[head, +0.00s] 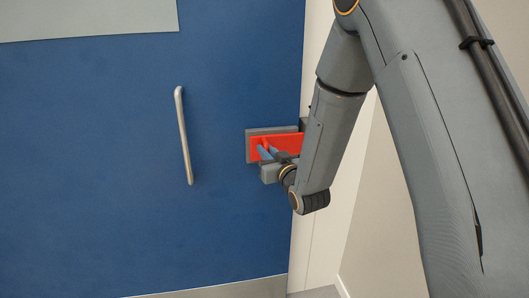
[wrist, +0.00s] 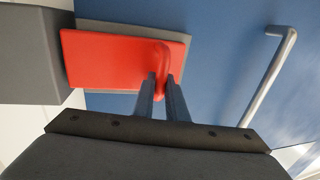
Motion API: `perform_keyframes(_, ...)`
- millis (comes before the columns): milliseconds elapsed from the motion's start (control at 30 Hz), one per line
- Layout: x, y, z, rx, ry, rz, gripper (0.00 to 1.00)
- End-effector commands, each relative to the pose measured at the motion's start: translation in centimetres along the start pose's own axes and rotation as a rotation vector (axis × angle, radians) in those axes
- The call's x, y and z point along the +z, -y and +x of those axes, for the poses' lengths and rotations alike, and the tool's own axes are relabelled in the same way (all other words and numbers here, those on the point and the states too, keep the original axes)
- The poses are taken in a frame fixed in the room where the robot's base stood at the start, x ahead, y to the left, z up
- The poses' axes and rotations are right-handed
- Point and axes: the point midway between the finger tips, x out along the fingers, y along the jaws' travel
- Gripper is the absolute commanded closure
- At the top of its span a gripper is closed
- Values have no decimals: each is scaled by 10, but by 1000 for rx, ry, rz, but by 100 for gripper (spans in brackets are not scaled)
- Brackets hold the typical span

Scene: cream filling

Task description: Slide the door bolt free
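The red door bolt (head: 285,142) lies across a grey plate (head: 252,133) at the right edge of the blue door. In the wrist view the bolt (wrist: 105,60) is a flat red bar with a raised upright handle near its right end. Its left end meets a dark grey block (wrist: 30,55) and its tip is hidden there. My gripper (head: 264,151) is at the bolt's handle. In the wrist view the fingers of my gripper (wrist: 161,80) stand on either side of the handle, with red filling the narrow gap between them.
The blue door (head: 100,150) carries a long metal pull handle (head: 185,135) left of the bolt. It also shows at the right in the wrist view (wrist: 268,78). A pale door frame (head: 313,235) and wall stand at the right. The door surface between handle and bolt is clear.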

Motion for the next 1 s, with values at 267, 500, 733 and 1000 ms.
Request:
perform_keyframes(267,0,1,0,-1,1,0,69)
perform_keyframes(500,0,1,-7,-1,0,0,69)
perform_keyframes(733,2,1,-42,0,2,1,69)
perform_keyframes(1000,1,1,-74,-1,1,1,69)
